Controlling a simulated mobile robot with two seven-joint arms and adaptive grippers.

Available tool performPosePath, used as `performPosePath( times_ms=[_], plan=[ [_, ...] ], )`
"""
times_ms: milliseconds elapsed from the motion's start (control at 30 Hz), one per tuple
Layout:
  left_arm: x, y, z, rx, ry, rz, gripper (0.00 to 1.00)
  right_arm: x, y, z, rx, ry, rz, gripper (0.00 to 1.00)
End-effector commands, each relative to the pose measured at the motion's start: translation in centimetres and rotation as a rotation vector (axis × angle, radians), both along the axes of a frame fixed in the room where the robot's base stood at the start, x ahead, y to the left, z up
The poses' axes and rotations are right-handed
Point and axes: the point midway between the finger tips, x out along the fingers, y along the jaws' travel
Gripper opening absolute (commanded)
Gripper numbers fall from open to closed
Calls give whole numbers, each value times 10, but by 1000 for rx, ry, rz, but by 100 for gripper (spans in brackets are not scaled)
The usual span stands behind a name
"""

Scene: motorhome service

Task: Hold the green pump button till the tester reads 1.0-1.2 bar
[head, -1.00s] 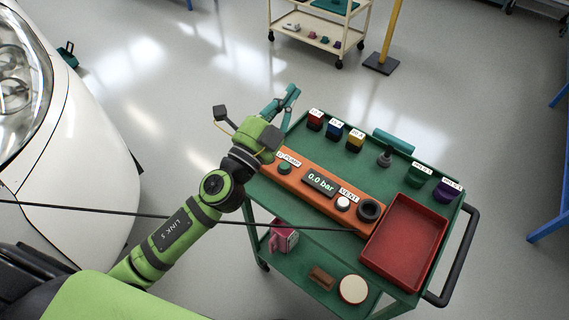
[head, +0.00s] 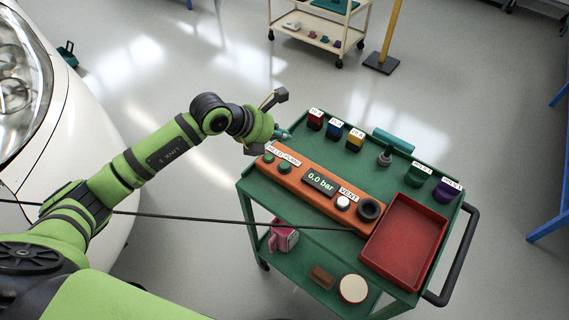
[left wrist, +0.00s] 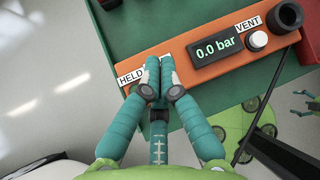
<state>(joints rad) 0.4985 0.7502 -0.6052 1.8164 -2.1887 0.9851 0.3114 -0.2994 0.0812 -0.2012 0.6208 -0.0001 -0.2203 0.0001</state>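The orange tester (head: 300,187) lies on the green cart; it also shows in the left wrist view (left wrist: 183,70). Its display (head: 320,181) reads 0.0 bar, also in the left wrist view (left wrist: 216,49). The green pump button (head: 284,167) is beside the PUMP label. A dark green round piece (head: 268,157) sits by the HELD label. My left gripper (head: 284,134) is just beyond the tester's left end. In the left wrist view its teal fingers (left wrist: 159,62) are together, empty, and cover the pump button. Contact cannot be told.
A white VENT button (head: 343,202) and a black ring (head: 369,210) are at the tester's right end. A red tray (head: 437,225) is beside it. Several small coloured blocks stand along the cart's back edge. A dark hose (head: 200,217) crosses from the left to the tester.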

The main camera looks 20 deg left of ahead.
Motion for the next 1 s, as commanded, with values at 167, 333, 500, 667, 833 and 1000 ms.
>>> performPosePath(
  times_ms=[167, 333, 500, 667, 833, 1000],
  plan=[
    [0, 0, 0, -2, 0, 0, 0, 0, 1, 0, 1, 0, 0, 86],
    [0, -1, -2, -3, 0, -1, 0, 0, 2, -2, 2, 0, -1, 86],
    [0, -1, -13, -4, 0, -1, 0, 0, 2, -9, 3, 1, -1, 86],
    [-1, -1, -33, -5, 2, -1, 0, 0, 2, -23, 3, 1, -2, 86],
    [0, -1, -58, -6, 0, -1, 0, -1, 2, -40, 3, 1, -2, 86],
    [0, -1, -80, -5, 0, -1, 0, -1, 2, -58, 2, 0, -3, 86]
  ],
)
